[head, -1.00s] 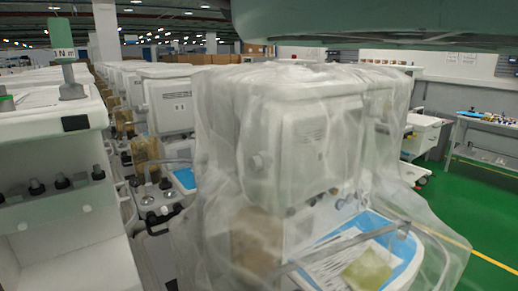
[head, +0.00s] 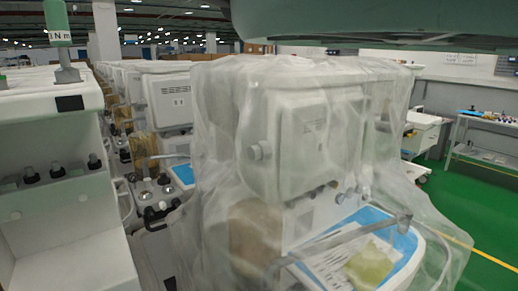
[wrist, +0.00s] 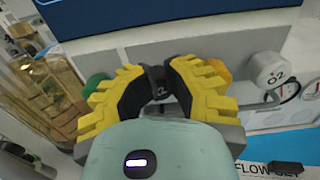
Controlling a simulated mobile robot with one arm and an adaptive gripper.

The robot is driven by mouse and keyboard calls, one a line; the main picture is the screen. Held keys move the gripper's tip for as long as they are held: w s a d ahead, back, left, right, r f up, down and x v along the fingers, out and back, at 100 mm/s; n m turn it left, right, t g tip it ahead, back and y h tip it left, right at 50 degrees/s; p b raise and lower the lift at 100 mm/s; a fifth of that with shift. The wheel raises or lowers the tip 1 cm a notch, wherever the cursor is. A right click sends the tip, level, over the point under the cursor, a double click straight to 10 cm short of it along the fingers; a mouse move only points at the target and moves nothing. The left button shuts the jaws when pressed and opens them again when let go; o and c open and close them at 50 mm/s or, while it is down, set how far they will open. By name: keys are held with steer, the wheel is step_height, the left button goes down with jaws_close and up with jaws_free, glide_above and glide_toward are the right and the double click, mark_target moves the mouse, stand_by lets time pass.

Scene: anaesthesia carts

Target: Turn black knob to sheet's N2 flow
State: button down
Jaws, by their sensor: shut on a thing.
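In the wrist view, my gripper (wrist: 158,88) has yellow fingers with black pads, closed around the black knob (wrist: 155,74). The knob sits on a pale panel under a dark blue edge; its marking is mostly hidden. A green knob (wrist: 94,86) is left of the fingers. A yellow knob (wrist: 219,70) is just right of them, and a white knob marked O2 (wrist: 270,68) is farther right. A sheet (wrist: 262,171) with a blue band reading "FLOW SET" shows at the bottom right, cut off; its N2 value cannot be read. My gripper is outside the head view.
In the head view, a cart under a clear plastic cover (head: 310,150) fills the middle. Green floor (head: 470,210) is open at right.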

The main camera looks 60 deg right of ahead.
steer(key=b, duration=0.3)
steer(key=shift+w+a+f, duration=0.1)
steer(key=shift+a+f, duration=0.05)
steer(key=shift+f, duration=0.15)
stand_by(0.4)
